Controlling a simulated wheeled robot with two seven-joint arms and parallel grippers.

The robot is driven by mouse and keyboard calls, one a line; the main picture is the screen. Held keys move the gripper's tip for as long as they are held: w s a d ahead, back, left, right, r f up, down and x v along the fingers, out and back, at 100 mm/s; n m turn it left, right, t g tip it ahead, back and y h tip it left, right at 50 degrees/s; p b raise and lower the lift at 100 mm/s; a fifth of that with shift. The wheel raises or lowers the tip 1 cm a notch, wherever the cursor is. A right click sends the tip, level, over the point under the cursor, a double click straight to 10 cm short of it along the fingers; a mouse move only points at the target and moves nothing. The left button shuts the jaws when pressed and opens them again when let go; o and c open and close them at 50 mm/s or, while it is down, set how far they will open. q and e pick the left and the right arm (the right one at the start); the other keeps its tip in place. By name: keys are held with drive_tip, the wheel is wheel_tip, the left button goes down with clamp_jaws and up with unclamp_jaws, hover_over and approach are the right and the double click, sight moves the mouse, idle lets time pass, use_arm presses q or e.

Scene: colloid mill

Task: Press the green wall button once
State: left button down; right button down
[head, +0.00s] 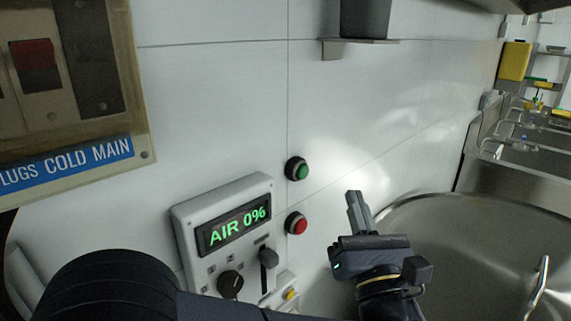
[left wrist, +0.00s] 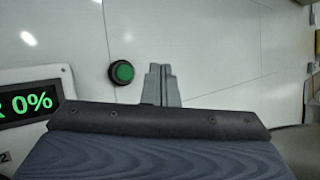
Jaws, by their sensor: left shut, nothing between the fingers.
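The green wall button (head: 297,169) is a round green cap in a dark ring on the white tiled wall. It also shows in the left wrist view (left wrist: 122,72), just left of my fingertips. My left gripper (head: 355,197) is shut and empty, with its fingers pointing up toward the wall. In the head view it is right of and below the green button, apart from it. In the left wrist view its closed fingers (left wrist: 163,72) stand beside the button. My right gripper is not in view.
A red button (head: 297,223) sits directly below the green one. A grey panel (head: 183,214) reading "AIR 0%" with a knob and lever is to the left. A large steel vessel (head: 470,235) is at right. A small shelf (head: 343,47) holds a dark container above.

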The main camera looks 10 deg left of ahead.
sight(302, 172)
use_arm(q)
drive_tip(key=w+a, duration=0.4)
drive_tip(key=a, duration=0.2)
drive_tip(key=shift+w+r+b, duration=0.15)
drive_tip(key=shift+w+b, duration=0.2)
idle(0.5)
drive_tip(key=shift+w+a, duration=0.1)
drive_tip(key=shift+a, duration=0.1)
idle(1.8)
drive_tip(key=shift+w+a, duration=0.15)
drive_tip(key=shift+a, duration=0.05)
drive_tip(key=shift+w+a, duration=0.25)
drive_tip(key=shift+a, duration=0.15)
idle(0.7)
drive_tip(key=shift+d, duration=0.15)
drive_tip(key=shift+s+d, duration=0.5)
drive_tip(key=shift+d, duration=0.1)
idle(0.3)
